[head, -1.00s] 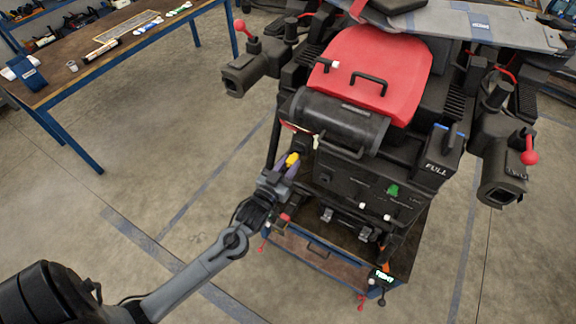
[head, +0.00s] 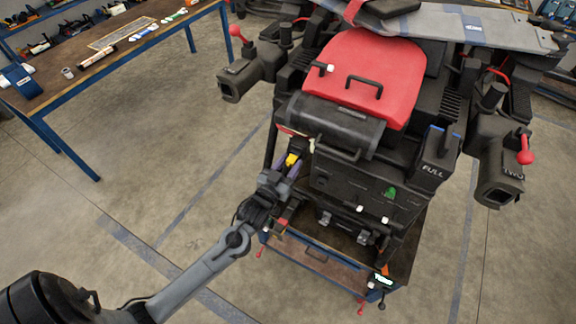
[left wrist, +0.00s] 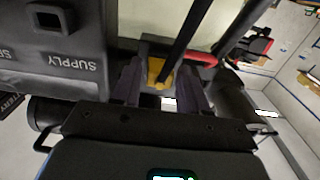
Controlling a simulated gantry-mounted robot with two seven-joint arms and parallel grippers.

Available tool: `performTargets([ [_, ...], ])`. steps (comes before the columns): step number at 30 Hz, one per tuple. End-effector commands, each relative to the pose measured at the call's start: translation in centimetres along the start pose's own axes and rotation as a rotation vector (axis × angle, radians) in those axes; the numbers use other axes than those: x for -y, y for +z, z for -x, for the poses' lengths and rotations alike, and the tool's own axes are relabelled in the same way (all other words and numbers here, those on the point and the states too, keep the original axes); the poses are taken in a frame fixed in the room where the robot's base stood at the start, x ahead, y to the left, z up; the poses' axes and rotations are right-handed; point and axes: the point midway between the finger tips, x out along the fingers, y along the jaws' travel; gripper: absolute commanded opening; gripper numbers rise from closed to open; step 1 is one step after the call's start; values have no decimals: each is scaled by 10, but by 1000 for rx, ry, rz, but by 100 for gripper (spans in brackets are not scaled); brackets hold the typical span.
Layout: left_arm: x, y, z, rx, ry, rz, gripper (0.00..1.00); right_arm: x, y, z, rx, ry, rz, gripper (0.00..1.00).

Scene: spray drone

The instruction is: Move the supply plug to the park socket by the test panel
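The yellow supply plug (head: 292,160) is at the left side of the dark machine, by the lower front box. In the left wrist view the yellow part (left wrist: 158,72) lies between my left gripper's two purple-grey fingers. My left gripper (head: 289,166) has its fingers spread on either side of the plug and looks open, with the plug not clearly clamped. What the plug sits in is hidden. In the left wrist view a panel marked SUPPLY (left wrist: 68,62) appears upside down, with an empty square socket (left wrist: 48,18). The park socket cannot be made out. My right gripper is not in view.
A black cylinder (head: 340,122) and a red cover (head: 375,72) stand above the gripper. A black box marked FULL (head: 436,160) is to the right. A blue-framed cart (head: 318,268) is below. A workbench (head: 110,45) is back left; the floor between is clear.

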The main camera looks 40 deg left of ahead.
Motion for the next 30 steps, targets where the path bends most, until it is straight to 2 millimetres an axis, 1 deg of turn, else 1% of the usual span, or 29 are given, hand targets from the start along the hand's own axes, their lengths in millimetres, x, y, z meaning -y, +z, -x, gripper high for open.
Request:
performTargets([
  [1,0,0,0,0,0,0,51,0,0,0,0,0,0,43],
  [2,0,0,0,-1,0,0,56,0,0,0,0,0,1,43],
  [3,0,0,0,-1,0,0,58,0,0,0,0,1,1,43],
  [11,0,0,0,0,0,0,58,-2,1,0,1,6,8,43],
  [14,0,0,4,0,0,0,58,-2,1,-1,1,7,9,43],
  [17,0,1,14,1,0,1,58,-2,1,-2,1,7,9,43],
  [19,0,2,23,1,0,1,58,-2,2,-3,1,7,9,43],
  [27,0,2,71,2,0,0,58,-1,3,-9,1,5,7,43],
  [30,0,1,85,0,-1,1,58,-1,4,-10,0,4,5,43],
])
